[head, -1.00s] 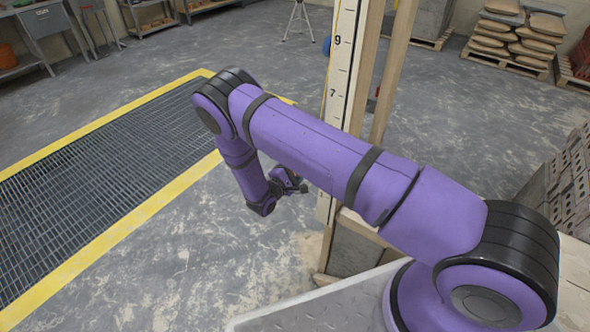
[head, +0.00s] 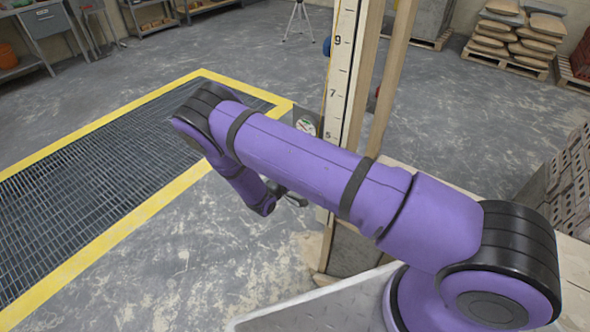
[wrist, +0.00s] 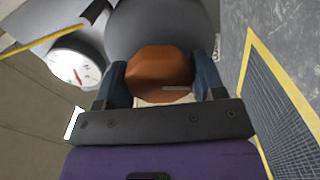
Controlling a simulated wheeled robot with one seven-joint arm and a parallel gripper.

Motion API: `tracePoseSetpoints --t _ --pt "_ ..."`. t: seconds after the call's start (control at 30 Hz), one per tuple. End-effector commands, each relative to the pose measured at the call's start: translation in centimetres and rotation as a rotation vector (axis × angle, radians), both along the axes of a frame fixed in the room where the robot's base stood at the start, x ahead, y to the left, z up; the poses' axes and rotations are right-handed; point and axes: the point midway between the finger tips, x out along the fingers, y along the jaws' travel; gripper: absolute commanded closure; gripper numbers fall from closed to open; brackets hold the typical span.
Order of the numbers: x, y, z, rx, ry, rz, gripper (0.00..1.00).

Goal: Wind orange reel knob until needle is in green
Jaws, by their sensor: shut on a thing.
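The orange knob (wrist: 160,72) sits between the two dark fingers of my gripper (wrist: 160,80) in the wrist view, and the gripper is shut on it. A grey rounded body (wrist: 160,25), apparently the reel, lies behind the knob.
A tall wooden post with a numbered scale (head: 343,70) stands beside my arm. A yellow-edged floor grating (head: 90,190) lies to the left. Stacked bags (head: 515,40) stand on pallets at the back right.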

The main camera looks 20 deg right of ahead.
Motion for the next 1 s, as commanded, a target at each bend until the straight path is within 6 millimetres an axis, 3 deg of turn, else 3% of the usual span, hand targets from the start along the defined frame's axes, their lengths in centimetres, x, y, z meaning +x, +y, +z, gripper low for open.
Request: tracePoseSetpoints --t 0.57,0.6,0.67,1.0 --pt "-0.07 0.12 -0.11 0.018 -0.02 0.001 0.61" --pt "-0.07 0.12 -0.11 0.018 -0.02 0.001 0.28" --pt "-0.06 0.11 -0.1 0.018 -0.02 0.001 0.14" --pt "-0.16 0.26 -0.04 0.017 -0.021 0.001 0.11"
